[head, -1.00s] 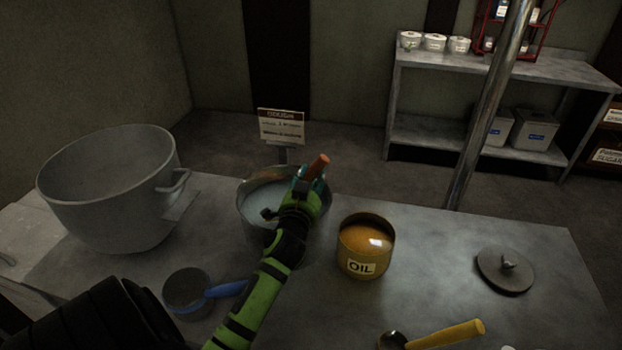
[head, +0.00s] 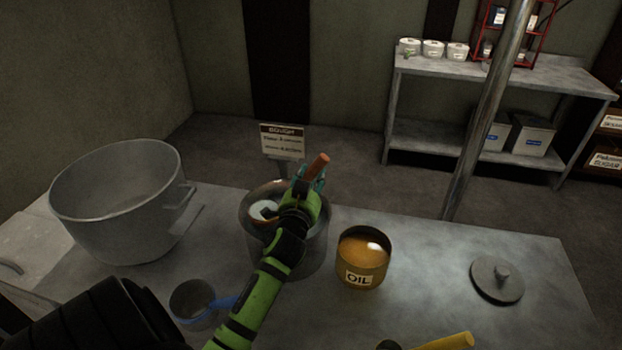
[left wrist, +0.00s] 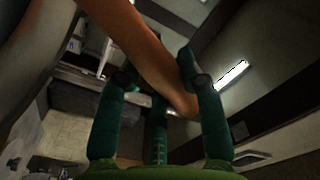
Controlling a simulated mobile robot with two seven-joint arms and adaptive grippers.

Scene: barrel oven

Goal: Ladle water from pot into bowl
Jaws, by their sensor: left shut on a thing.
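A metal pot (head: 316,258) stands at the middle of the table, partly hidden behind my left arm. A pale patch shows inside it; I cannot tell whether this is water or the ladle's cup. My left gripper (head: 308,187) is over the pot, shut on the ladle's orange-brown handle (head: 319,164), whose end sticks up above the fingers. In the left wrist view the handle (left wrist: 150,62) runs between the teal fingers (left wrist: 157,85). A large grey bowl-like vessel (head: 112,225) with a side handle stands at the left. My right gripper is not in view.
An oil tin (head: 363,278) stands just right of the pot. A grey lid (head: 497,279) lies farther right. A blue-handled scoop (head: 193,304) and a yellow-handled tool (head: 447,342) lie at the front. A sign (head: 283,142) stands behind the pot. A metal pole (head: 487,115) rises at the right.

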